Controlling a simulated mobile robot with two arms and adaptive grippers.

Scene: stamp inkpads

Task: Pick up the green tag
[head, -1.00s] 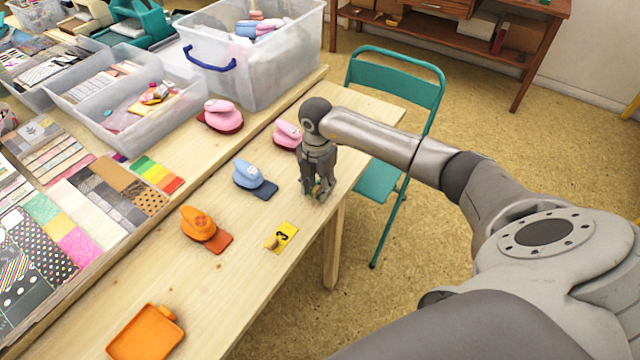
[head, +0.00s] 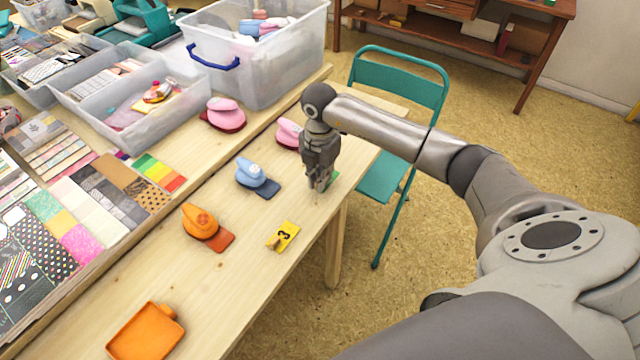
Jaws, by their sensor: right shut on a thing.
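The green tag (head: 333,178) shows as a small green patch beside the fingertips of my right gripper (head: 318,187), near the table's right edge. The gripper points down and is shut on the tag, with its fingers hiding most of it. I cannot tell whether the tag touches the tabletop. A yellow tag (head: 283,236) with a black 3 lies flat on the table, nearer to me. My left gripper is not in view.
Blue (head: 255,175), orange (head: 203,224) and pink (head: 289,134) punches stand on the wooden table (head: 225,285) left of the gripper. An orange tray (head: 145,335) lies nearest me. A teal folding chair (head: 385,180) stands just beyond the right edge.

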